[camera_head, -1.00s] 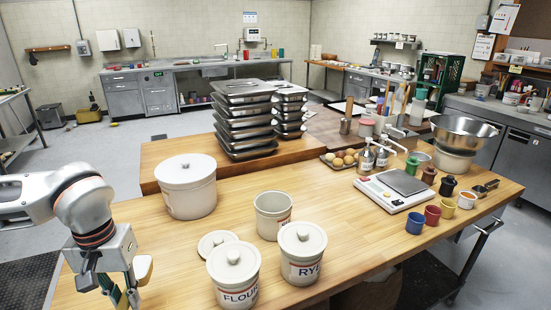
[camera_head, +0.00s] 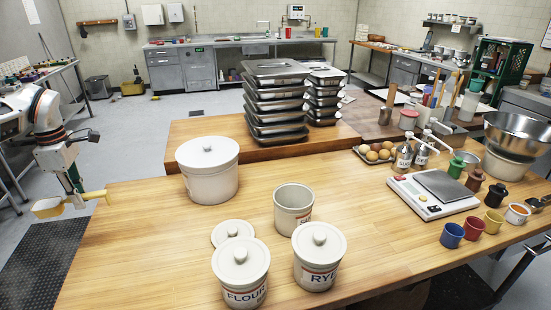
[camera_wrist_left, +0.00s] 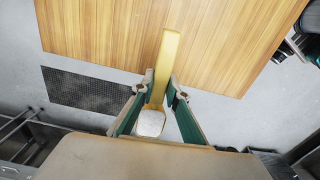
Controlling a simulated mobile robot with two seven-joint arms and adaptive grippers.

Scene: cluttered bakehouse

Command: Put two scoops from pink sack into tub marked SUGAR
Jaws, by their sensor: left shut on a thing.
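My left gripper (camera_head: 76,198) is shut on a yellow scoop (camera_head: 48,208), out past the table's left edge. In the left wrist view the green fingers (camera_wrist_left: 157,112) flank the scoop, its yellow handle (camera_wrist_left: 167,62) points away, and white stuff (camera_wrist_left: 150,123) shows in its bowl. An open tub (camera_head: 293,212) stands mid-table; its label is too turned to read. A loose lid (camera_head: 233,232) lies beside it. Lidded tubs marked FLOUR (camera_head: 241,275) and RYE (camera_head: 319,258) stand in front. No pink sack and no readable SUGAR mark show. My right gripper is out of view.
A large lidded crock (camera_head: 208,172) stands on the table's left side. Stacked trays (camera_head: 277,105) are behind. A scale (camera_head: 433,195), small cups and a steel bowl (camera_head: 520,133) fill the right. Bare wood (camera_head: 140,235) lies between the scoop and the tubs.

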